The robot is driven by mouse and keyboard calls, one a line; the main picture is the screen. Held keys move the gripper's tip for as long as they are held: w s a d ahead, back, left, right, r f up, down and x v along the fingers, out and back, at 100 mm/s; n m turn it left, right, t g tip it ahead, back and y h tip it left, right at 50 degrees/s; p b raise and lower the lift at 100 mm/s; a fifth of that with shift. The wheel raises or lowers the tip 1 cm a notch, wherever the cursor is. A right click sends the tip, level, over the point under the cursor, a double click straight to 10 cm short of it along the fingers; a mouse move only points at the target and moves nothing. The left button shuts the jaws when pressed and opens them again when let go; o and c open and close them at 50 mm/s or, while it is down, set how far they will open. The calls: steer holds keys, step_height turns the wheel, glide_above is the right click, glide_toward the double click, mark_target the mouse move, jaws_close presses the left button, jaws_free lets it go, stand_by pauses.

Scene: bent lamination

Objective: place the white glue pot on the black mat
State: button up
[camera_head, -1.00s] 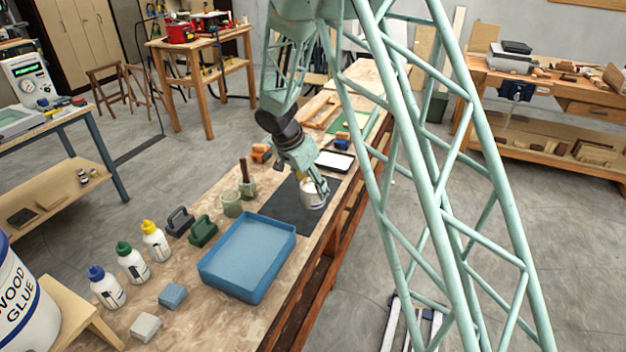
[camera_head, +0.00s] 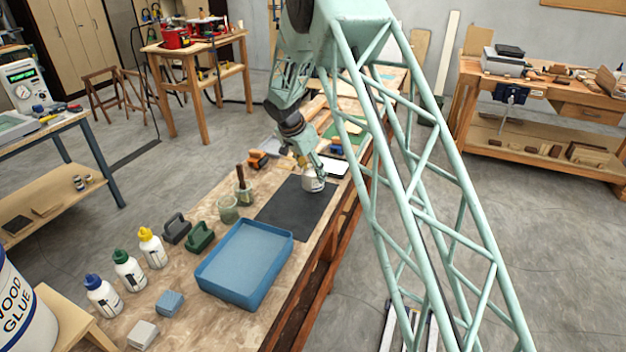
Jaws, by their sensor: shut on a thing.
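The white glue pot (camera_head: 313,183) is at the far right corner of the black mat (camera_head: 291,212). My gripper (camera_head: 317,174) is shut on the pot from above and behind, and its fingers hide part of the pot's top. In this view the pot overlaps the mat's far edge. I cannot tell whether its base touches the mat or hangs a little above it. The rest of the mat's surface is bare.
A blue tray (camera_head: 245,290) stands in front of the mat. To the left are a greenish jar (camera_head: 229,210), a pot with a brush (camera_head: 243,190), dark and green handled blocks (camera_head: 200,237) and glue bottles (camera_head: 152,248). A white-topped tray (camera_head: 335,166) lies just beyond the pot.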

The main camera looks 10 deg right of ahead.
steer(key=shift+w, duration=0.2)
steer(key=shift+f, duration=0.1)
steer(key=shift+f, duration=1.6)
steer(key=shift+f+b, duration=0.15)
steer(key=shift+b, duration=0.2)
steer(key=o, duration=1.1)
steer(key=shift+c, duration=0.2)
steer(key=shift+a+r, duration=0.15)
steer(key=shift+r, duration=0.4)
steer(key=p+v, duration=0.1)
steer(key=v, duration=1)
